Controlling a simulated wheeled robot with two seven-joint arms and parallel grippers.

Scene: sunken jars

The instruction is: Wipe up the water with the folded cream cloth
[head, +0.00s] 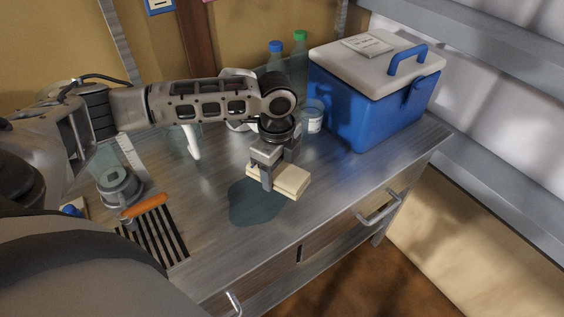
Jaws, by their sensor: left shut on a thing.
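The folded cream cloth (291,181) is in my left gripper (266,181), which points down over the metal counter. The gripper is shut on the cloth, with one finger in front of it. The water (252,204) is a dark puddle on the counter, just in front and to the left of the cloth. The cloth overlaps the puddle's far right edge in the picture; I cannot tell whether it touches the counter. My right gripper is not in view.
A blue cooler (366,108) with a white lid stands at the back right. A jar (312,118) and two bottles (300,60) are behind my gripper. The counter (335,165) is bare right of the cloth.

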